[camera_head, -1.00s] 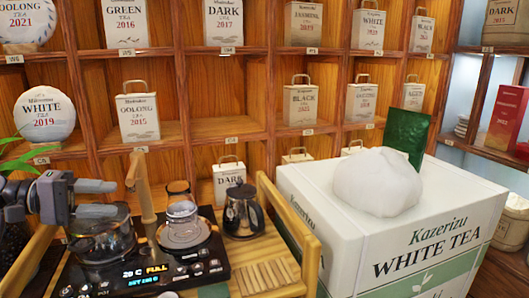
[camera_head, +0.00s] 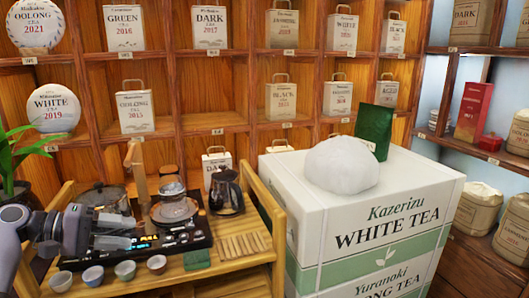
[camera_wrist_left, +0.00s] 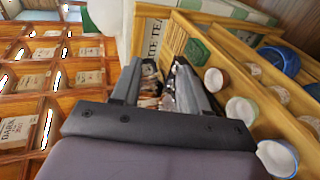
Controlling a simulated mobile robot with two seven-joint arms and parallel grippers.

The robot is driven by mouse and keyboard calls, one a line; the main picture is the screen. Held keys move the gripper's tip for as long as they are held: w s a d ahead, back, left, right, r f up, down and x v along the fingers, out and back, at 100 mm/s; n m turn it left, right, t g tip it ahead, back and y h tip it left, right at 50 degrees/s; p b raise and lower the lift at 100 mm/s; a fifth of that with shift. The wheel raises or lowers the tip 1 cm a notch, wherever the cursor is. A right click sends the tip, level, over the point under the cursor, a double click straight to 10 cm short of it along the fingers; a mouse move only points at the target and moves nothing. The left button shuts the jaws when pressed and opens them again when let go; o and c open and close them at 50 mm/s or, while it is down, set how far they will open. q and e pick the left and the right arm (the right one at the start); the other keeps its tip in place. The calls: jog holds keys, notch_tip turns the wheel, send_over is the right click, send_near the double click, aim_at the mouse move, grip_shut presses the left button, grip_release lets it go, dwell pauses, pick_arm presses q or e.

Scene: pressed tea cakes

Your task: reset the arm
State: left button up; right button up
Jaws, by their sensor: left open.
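My left gripper (camera_head: 122,232) comes in from the left over the front left part of the tea cart's black tray. Its jaws are open with nothing held between them. In the left wrist view the two dark fingers (camera_wrist_left: 160,82) stand apart, with the cart top blurred beyond them. My right gripper is not in view.
The wooden tea cart (camera_head: 262,192) holds a glass pot (camera_head: 103,196), a dark kettle (camera_head: 226,191) and several small cups (camera_head: 125,269) along its front. White tea boxes (camera_head: 372,235) stand close on its right, with a white wrapped bundle (camera_head: 341,166) on top. Shelves (camera_head: 215,122) stand behind.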

pick_arm(q)
jog(key=s+d+f+t+y+p, duration=0.15)
jog(key=s+f+y, duration=0.25)
jog(key=f, duration=0.8)
jog(key=s+d+f+g+y, duration=0.1)
jog(key=s+d+f+y, duration=0.2)
jog(key=f, duration=0.9)
jog(key=s+d+f+m+t+y, duration=0.2)
jog(key=s+f+m+y, duration=0.3)
jog(key=s, duration=0.7)
jog(key=s+d+r+m+t+h+p, duration=0.1)
jog(key=s+d, duration=0.3)
jog(key=s, duration=0.5)
jog(key=shift+r+m+t+h, duration=0.4)
jog(key=shift+r+m+t, duration=0.2)
jog(key=shift+m, duration=0.1)
